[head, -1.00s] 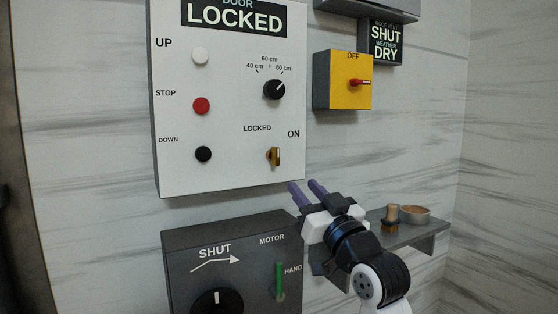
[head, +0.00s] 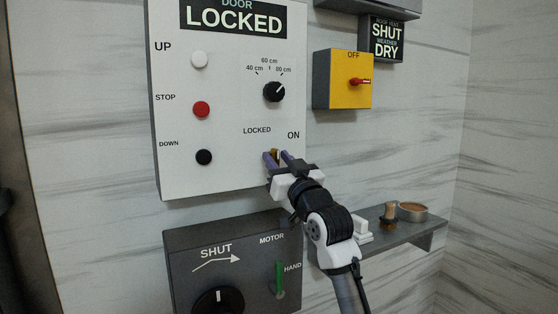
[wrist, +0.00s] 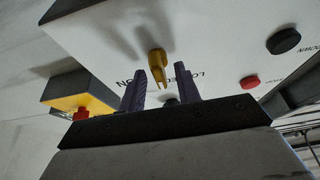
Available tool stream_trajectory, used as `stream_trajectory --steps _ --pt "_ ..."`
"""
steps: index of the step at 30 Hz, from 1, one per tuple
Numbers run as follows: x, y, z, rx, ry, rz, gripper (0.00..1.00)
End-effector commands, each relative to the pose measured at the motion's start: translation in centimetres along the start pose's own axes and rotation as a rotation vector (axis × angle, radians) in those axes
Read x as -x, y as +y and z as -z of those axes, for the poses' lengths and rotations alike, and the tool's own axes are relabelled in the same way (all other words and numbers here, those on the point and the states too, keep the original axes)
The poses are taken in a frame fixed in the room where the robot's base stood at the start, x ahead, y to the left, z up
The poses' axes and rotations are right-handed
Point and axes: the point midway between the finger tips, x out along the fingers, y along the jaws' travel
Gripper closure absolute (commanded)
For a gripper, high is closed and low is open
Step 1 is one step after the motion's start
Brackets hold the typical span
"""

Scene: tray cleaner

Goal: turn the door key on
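The brass door key (head: 275,153) sticks out of the white door panel (head: 230,172) between the words LOCKED and ON. In the head view the fingers partly hide it. My gripper (head: 277,155) is open in front of it, with one purple finger to each side. In the wrist view the key (wrist: 157,64) shows between and just beyond the fingertips of my gripper (wrist: 160,82), with gaps on both sides. I cannot tell how deep it sits between the fingers. The panel's sign (head: 235,18) reads DOOR LOCKED.
The panel also has a white UP button (head: 200,60), red STOP button (head: 202,109), black DOWN button (head: 204,157) and dial (head: 273,92). A dark box (head: 185,240) with a green lever (head: 279,277) is below. A yellow switch box (head: 350,68) and shelf (head: 420,233) are right.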

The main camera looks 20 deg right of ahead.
Motion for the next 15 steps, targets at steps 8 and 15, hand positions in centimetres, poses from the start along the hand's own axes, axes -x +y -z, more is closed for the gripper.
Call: stream_trajectory --steps 8,15 --pt "0.03 0.0 0.0 0.0 0.0 0.0 0.97" --pt "0.0 -0.02 0.06 -0.014 0.0 -0.006 1.0"
